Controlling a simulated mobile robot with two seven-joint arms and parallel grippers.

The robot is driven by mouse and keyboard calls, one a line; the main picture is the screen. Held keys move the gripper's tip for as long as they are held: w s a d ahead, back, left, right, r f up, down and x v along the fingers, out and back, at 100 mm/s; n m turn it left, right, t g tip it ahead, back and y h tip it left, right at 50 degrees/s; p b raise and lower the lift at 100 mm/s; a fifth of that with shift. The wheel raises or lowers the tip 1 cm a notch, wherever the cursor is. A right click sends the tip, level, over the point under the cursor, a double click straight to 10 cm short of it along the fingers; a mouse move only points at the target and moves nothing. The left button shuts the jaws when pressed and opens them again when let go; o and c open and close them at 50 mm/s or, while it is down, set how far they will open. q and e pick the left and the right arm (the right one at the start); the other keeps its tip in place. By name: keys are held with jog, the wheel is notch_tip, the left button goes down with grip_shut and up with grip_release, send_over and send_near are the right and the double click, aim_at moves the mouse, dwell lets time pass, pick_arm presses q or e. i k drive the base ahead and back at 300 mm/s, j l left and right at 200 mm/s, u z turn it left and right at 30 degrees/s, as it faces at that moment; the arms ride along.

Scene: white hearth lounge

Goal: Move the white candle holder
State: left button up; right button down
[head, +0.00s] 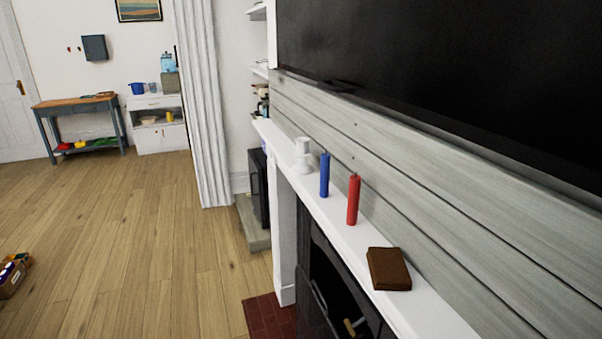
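The white candle holder (303,155) stands upright on the white mantel shelf (335,212) above the fireplace. It is the farthest of the things in a row there. A blue candle (324,175) stands just nearer than it, and a red candle (353,199) stands nearer still. Neither of my grippers shows in the head view, so I cannot see their state.
A brown box-like object (388,268) lies on the near part of the mantel. A large black screen (440,75) hangs above. The dark fireplace opening (335,285) and red brick hearth (270,316) are below. Wooden floor (150,240) at left is mostly clear.

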aim_at(302, 152)
jog(key=i+j+z, duration=0.1)
jog(key=j, duration=0.3)
jog(key=i+j+z, duration=0.1)
jog(key=i+j, duration=0.2)
jog(key=i+j+z, duration=0.1)
jog(key=j, duration=0.45)
jog(key=i+j+z, duration=0.1)
jog(key=j, duration=0.3)
jog(key=i+j+z, duration=0.1)
jog(key=i+j, duration=0.15)
jog(key=j, duration=0.2)
jog(key=i+j+z, duration=0.1)
jog(key=j, duration=0.4)
jog(key=i+j+z, duration=0.1)
jog(key=j, duration=0.35)
